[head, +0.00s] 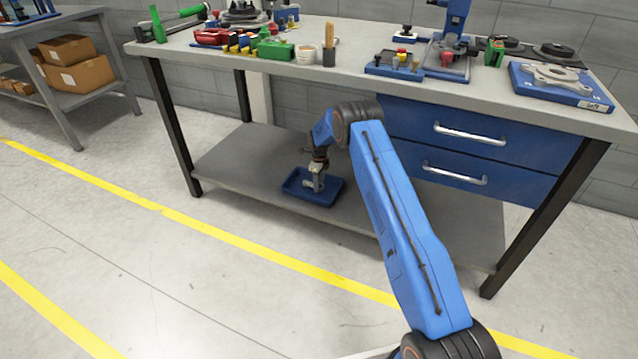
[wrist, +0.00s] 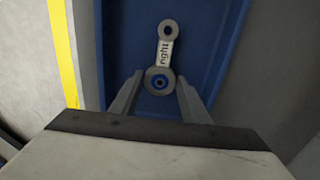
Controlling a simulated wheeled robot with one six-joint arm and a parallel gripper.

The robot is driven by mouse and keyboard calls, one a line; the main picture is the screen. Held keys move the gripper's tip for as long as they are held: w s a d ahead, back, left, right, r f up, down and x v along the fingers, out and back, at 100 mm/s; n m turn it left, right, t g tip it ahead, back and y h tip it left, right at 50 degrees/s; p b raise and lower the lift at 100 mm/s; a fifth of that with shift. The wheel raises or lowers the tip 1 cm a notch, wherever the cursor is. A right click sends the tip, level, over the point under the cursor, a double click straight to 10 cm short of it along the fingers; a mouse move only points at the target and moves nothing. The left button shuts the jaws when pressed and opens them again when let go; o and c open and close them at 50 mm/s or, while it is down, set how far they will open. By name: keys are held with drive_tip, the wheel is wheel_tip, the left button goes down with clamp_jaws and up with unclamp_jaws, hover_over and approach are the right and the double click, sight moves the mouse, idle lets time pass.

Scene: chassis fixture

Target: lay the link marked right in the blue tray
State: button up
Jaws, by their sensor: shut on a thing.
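The link marked "right" (wrist: 165,55) is a grey metal piece with a ring at each end and a white label. In the wrist view it is over the floor of the blue tray (wrist: 215,25). My gripper (wrist: 158,88) is shut on its larger ring, one finger on each side. In the head view the blue tray (head: 331,200) is on the lower shelf of the bench, and my gripper (head: 316,184) reaches down into it. The link shows there small and partly hidden. I cannot tell whether the link touches the tray floor.
The lower shelf (head: 240,165) has free room left of the tray. The bench top (head: 340,82) is above my gripper. Blue drawers (head: 470,150) hang at the right. A blue fixture plate (head: 560,85) stands on the bench top.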

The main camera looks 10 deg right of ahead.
drive_tip(key=shift+f, duration=0.5)
drive_tip(key=o, duration=1.3)
drive_tip(key=shift+c, duration=0.2)
drive_tip(key=shift+r, duration=3)
